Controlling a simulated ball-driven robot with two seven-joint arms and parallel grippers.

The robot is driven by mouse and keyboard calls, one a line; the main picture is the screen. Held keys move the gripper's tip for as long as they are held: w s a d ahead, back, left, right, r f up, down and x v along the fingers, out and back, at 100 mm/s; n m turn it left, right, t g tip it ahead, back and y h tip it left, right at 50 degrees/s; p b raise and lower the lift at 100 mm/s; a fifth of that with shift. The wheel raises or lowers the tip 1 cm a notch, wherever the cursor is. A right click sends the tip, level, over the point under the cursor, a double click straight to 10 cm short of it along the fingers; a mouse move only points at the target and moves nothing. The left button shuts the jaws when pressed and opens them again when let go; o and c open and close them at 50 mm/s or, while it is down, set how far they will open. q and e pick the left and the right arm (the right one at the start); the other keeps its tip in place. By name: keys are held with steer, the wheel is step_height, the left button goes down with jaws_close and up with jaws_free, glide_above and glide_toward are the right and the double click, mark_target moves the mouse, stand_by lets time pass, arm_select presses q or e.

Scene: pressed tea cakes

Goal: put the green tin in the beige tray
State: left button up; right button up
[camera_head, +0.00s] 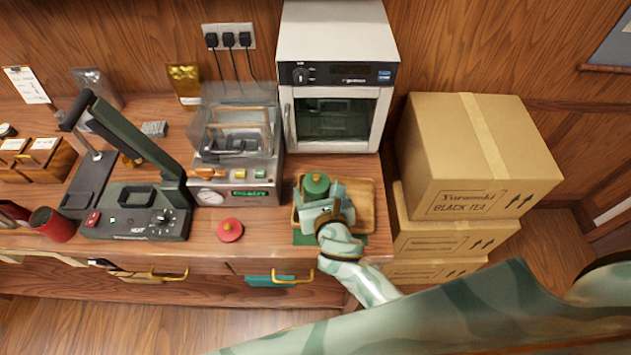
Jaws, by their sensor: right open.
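The green tin (316,183) has a round lid with a small gold knob. It appears upright at the left part of the beige tray (366,203), a shallow wooden tray on the counter. My right gripper (318,200) comes from the front right, with its jaws open right at the tin. The gripper and wrist hide the tin's lower part and some of the tray, so I cannot tell what touches the tin. My left gripper is out of view.
A green mat (303,238) shows under the tray's front. A red lid-like piece (230,230) lies to the left. The vacuum sealer (235,190), heat sealer (135,225) and oven (337,75) crowd the counter. Stacked cartons (475,150) stand right.

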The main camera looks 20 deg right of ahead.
steer(key=v, duration=0.8)
steer(key=shift+p, duration=0.4)
